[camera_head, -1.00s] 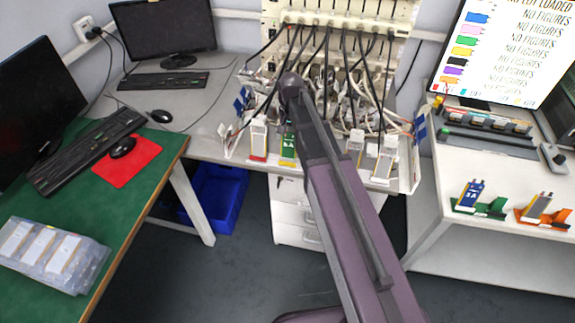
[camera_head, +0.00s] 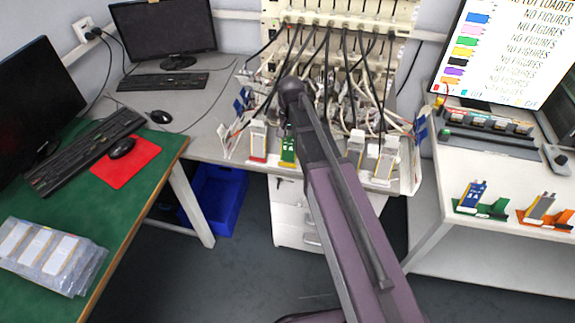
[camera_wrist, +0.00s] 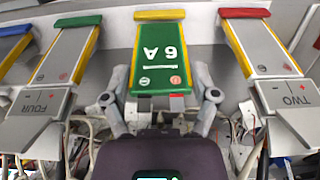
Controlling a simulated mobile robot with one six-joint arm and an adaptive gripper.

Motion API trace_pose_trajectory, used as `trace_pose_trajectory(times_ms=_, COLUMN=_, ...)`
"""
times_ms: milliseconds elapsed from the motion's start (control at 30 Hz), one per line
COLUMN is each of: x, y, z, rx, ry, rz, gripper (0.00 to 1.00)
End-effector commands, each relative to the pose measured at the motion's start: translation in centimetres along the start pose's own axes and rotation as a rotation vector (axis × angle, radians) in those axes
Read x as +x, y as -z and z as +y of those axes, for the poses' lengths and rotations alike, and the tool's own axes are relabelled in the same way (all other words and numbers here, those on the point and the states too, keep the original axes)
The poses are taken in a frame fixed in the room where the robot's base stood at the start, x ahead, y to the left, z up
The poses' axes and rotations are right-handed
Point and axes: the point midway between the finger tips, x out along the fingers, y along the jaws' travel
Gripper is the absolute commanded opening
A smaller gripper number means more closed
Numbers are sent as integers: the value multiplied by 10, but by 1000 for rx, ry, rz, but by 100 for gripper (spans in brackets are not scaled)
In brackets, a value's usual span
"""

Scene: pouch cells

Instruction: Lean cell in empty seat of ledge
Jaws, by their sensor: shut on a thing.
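My gripper (camera_wrist: 163,108) is shut on a green cell (camera_wrist: 159,55) marked 6A, gripping its tab end from both sides. In the wrist view the cell lies over a yellow-ended seat (camera_wrist: 160,15), between cell FOUR (camera_wrist: 62,62) in a green-ended seat and cell TWO (camera_wrist: 265,55) in a red-ended seat. In the head view the green cell (camera_head: 288,150) stands nearly upright at the ledge, right of a pale cell (camera_head: 258,140). My arm hides the gripper there. I cannot tell whether the cell's foot touches the seat.
Pale cells (camera_head: 385,158) stand farther right on the ledge. Cables (camera_head: 325,70) hang behind it. A blue cell (camera_head: 471,196) and a grey cell (camera_head: 541,206) lean in stands on the right bench. Bagged pale cells (camera_head: 40,248) lie on the green table.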

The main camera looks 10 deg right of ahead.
Motion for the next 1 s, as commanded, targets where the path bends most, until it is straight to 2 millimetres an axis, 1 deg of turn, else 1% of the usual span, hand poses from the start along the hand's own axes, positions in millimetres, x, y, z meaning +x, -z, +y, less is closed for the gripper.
trace_pose_trajectory(times_ms=400, x=9, y=-1, z=0, rx=0, ry=0, rz=0, gripper=50)
trace_pose_trajectory(times_ms=767, x=10, y=-2, z=0, rx=0, ry=0, rz=0, gripper=50)
trace_pose_trajectory(times_ms=800, x=10, y=-2, z=0, rx=0, ry=0, rz=0, gripper=79)
trace_pose_trajectory(times_ms=867, x=10, y=-2, z=0, rx=0, ry=0, rz=0, gripper=97)
trace_pose_trajectory(times_ms=900, x=10, y=-2, z=0, rx=0, ry=0, rz=0, gripper=100)
trace_pose_trajectory(times_ms=1000, x=10, y=-1, z=0, rx=0, ry=0, rz=0, gripper=100)
